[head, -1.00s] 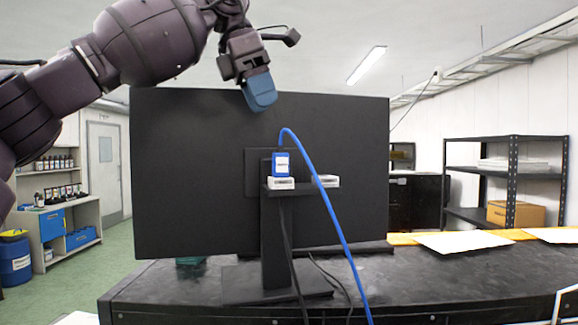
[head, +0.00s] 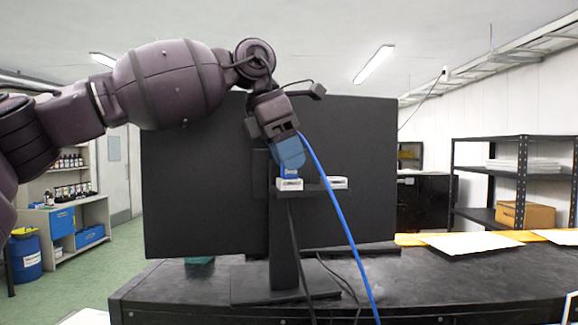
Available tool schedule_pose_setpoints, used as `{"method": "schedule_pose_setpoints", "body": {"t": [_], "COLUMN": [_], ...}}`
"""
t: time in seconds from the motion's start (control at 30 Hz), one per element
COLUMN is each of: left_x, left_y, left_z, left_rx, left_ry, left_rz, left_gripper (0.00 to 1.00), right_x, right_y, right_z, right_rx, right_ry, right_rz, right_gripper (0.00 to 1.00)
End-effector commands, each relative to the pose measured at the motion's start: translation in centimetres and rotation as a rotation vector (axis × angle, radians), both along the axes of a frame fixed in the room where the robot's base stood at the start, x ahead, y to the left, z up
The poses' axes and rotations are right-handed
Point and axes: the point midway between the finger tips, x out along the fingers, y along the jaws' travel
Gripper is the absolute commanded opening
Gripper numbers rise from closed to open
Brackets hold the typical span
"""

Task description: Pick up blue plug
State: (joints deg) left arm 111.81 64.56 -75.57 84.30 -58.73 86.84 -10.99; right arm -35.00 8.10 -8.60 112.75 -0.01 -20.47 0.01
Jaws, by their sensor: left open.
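The blue plug (head: 290,173) stands upright in a white socket block (head: 289,184) on the small shelf of the monitor stand. Only its lower part with a bit of its white label shows; my left gripper covers the top. A blue cable (head: 334,207) runs from behind the gripper down to the right. My left gripper (head: 289,157), with blue-grey fingers, points down at the plug and overlaps its top in the head view. It is open; I cannot tell whether the fingers are around the plug or in front of it. My right gripper is out of view.
The black monitor (head: 205,200) stands close behind the gripper. A second white block (head: 337,182) sits to the right on the shelf. The dark tabletop (head: 410,285) is mostly clear at right, with white sheets (head: 470,242) behind.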

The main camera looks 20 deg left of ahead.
Motion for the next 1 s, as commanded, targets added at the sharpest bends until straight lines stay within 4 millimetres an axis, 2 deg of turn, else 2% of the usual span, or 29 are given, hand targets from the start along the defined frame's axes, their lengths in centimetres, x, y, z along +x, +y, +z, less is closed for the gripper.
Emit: {"method": "schedule_pose_setpoints", "body": {"t": [0.3,0.37,0.63,1.0], "left_x": [0.13,0.13,0.13,0.12], "left_y": [-0.18,-0.18,-0.18,-0.25], "left_z": [-0.54,-0.53,-0.5,0.19], "left_rx": [-0.001,-0.001,0.0,-0.001], "left_ry": [-0.001,-0.001,-0.001,-0.002], "left_rz": [0.001,0.001,0.0,-0.001], "left_gripper": [0.57,0.5,0.08,0.08], "right_x": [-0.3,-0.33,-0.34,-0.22], "right_y": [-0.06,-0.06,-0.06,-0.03], "right_z": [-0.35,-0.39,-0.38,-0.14], "right_rx": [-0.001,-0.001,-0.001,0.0], "right_ry": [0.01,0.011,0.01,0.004], "right_rz": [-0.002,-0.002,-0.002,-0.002], "right_gripper": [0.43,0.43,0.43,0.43]}}
